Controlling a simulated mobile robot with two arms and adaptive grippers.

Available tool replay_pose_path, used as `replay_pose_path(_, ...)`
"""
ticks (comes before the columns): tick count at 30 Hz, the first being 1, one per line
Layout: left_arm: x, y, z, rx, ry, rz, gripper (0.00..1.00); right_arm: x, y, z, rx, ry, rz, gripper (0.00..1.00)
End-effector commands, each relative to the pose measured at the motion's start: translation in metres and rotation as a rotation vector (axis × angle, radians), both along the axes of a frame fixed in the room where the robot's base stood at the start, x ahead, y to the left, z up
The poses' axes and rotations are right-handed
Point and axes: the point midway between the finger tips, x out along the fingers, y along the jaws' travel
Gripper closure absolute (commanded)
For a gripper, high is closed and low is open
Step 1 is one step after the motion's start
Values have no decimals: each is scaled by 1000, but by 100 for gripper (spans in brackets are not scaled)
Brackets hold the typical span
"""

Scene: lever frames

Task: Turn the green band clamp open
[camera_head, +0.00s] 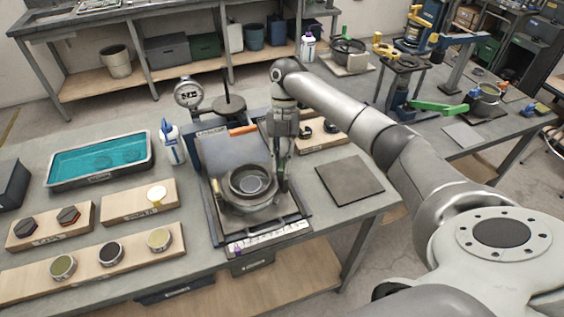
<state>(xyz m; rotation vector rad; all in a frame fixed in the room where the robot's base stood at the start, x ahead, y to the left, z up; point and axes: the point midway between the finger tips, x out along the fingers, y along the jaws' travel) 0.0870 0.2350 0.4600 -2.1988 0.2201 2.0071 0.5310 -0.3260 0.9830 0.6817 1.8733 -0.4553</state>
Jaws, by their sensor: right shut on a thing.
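A round grey metal housing (246,205) with an open, ringed top sits on a dark tray on the near bench. My right gripper (281,178) points down at the housing's right side and is shut on the green band clamp there. Only a little dark green (287,150) shows at the fingers. The rest of the clamp is hidden by the gripper or too small to make out, so I cannot tell how far it is turned. My left gripper is not in view.
A dial gauge (188,93) and a white bottle (172,143) stand behind the housing at left. A teal-filled tray (100,160) and wooden boards with round parts (140,203) lie left. A dark square mat (350,181) lies clear at right.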

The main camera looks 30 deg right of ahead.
Motion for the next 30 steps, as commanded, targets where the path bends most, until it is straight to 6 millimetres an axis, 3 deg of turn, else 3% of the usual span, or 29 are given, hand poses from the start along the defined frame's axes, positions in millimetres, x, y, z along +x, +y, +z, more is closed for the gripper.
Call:
replay_pose_path(15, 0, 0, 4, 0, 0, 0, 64, 1, 1, 2, 0, -4, 383, 100)
replay_pose_path(30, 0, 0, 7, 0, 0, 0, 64, 2, 1, 1, 0, -5, 480, 100)
